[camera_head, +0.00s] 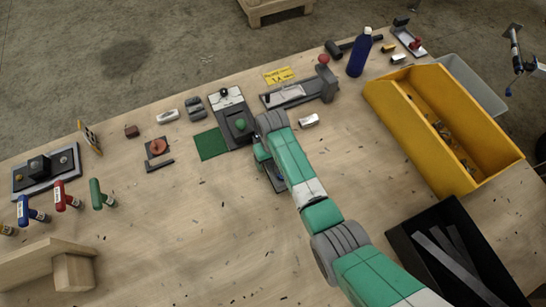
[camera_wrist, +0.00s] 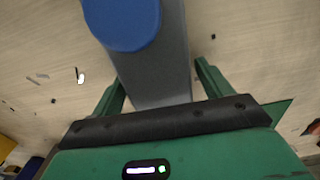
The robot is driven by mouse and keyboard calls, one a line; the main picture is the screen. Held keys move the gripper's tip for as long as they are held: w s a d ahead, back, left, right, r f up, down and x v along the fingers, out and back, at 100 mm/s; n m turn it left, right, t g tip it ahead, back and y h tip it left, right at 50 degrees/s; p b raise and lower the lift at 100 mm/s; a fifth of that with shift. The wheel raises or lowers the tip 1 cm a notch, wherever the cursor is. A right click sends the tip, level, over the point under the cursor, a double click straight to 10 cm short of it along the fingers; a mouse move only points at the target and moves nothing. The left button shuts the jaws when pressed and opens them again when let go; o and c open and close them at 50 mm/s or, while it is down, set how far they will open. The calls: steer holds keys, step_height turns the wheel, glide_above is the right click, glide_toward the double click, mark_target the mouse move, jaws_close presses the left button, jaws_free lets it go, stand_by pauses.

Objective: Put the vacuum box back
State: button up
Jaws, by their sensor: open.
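A dark grey box with a round blue part, which seems to be the vacuum box (camera_wrist: 160,72), shows between my fingers in the wrist view. My gripper (camera_wrist: 161,78) is open, with one green finger on each side of it. The left finger looks very close to its side; I cannot tell whether it touches. In the head view my gripper (camera_head: 268,168) is low over the middle of the table, and a small dark part of the box (camera_head: 277,184) shows beside it. The rest is hidden by my arm.
A grey unit with a green button (camera_head: 224,122) and a green mat (camera_head: 211,144) lie just behind left of my gripper. A grey device with a red knob (camera_head: 290,95) stands behind. A yellow bin (camera_head: 391,99) and black tray (camera_head: 398,245) are right.

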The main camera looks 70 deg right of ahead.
step_height(320, 180, up, 12)
steer(key=p, duration=0.1)
steer(key=shift+r+p, duration=0.15)
steer(key=shift+p, duration=0.25)
